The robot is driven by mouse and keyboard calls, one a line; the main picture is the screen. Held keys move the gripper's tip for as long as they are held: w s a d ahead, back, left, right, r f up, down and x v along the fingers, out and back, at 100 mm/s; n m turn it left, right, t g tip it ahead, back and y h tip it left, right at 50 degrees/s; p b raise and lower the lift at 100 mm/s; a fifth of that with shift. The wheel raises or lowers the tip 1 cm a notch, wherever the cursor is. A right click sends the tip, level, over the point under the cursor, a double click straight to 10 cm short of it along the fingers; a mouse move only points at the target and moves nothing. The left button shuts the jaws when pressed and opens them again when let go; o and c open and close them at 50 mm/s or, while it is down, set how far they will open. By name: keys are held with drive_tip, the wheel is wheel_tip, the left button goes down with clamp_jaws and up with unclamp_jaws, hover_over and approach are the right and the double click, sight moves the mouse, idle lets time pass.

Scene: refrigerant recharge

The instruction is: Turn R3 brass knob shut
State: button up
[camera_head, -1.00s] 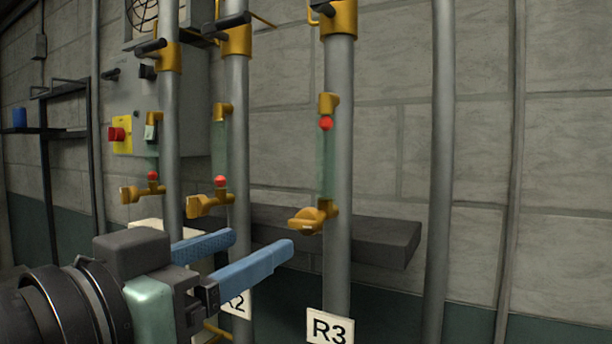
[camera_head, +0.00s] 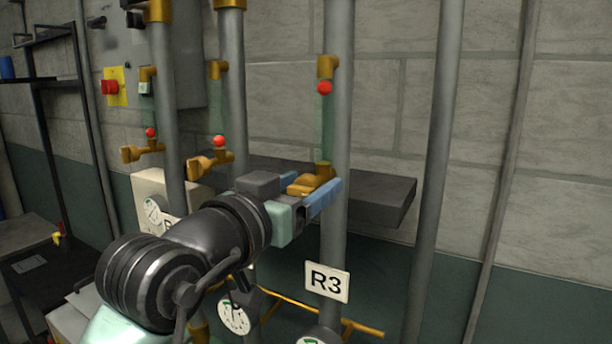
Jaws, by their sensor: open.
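The R3 brass knob (camera_head: 304,186) sits at the foot of the R3 sight glass on the right-hand grey pipe. The R3 sign (camera_head: 327,282) hangs lower on that pipe. My gripper (camera_head: 320,183) is at this knob, with its blue fingers open. The near finger passes in front of the knob and hides part of it. The far finger shows only in part behind it. The knob appears to lie between the fingers; I cannot tell if either touches it. A red ball (camera_head: 324,88) shows high in the R3 sight glass.
Two similar brass knobs (camera_head: 207,163) and (camera_head: 140,152) are on the pipes to the left. A dark ledge (camera_head: 385,195) runs behind the pipes. Gauges (camera_head: 234,318) and a brass pipe (camera_head: 330,318) are below. A bare pipe (camera_head: 437,160) stands to the right.

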clamp_jaws()
idle(0.4)
